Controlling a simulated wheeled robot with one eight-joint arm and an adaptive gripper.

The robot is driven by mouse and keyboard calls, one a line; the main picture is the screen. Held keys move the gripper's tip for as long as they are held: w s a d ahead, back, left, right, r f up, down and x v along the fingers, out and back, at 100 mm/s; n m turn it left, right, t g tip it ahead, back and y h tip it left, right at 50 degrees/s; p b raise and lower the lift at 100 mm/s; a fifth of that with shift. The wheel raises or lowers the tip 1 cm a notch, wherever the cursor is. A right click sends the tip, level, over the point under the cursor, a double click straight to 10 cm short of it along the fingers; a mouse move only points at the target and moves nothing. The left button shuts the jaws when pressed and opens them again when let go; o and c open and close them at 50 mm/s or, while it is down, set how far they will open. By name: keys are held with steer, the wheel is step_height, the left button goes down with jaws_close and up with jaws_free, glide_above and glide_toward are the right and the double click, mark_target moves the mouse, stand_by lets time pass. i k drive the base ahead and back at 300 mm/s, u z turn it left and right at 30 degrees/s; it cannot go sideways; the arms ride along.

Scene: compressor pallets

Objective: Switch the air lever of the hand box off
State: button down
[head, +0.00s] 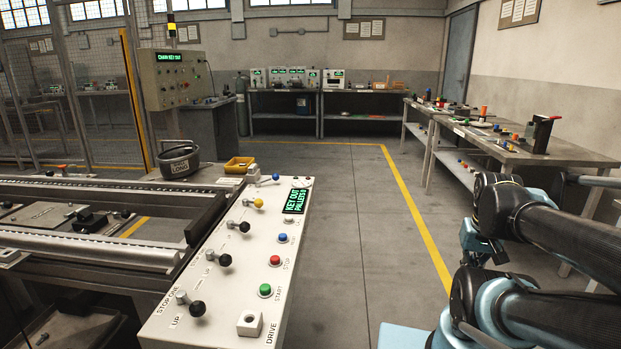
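The hand box is a white sloped panel (235,262) in the lower middle of the head view. Down its left side run several levers: a blue-knobbed lever (275,177) at the far end lying toward the right, a yellow-knobbed lever (258,203), and black-knobbed levers nearer me. I cannot read which label is for air. My arm is folded at the right, apart from the box. A dark part at its end (492,254) may be my gripper, mostly hidden; its fingers cannot be made out.
A roller conveyor (90,243) lies left of the box, with a black tub (179,161) and a yellow tray (239,164) beyond. A workbench (500,150) stands at the right. The floor between box and bench is clear, crossed by a yellow line.

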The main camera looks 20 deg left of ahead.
mark_target(276, 177)
steer(key=z, duration=0.25)
steer(key=k, duration=1.65)
steer(key=u, duration=0.65)
steer(key=i, duration=1)
steer(key=u, duration=0.05)
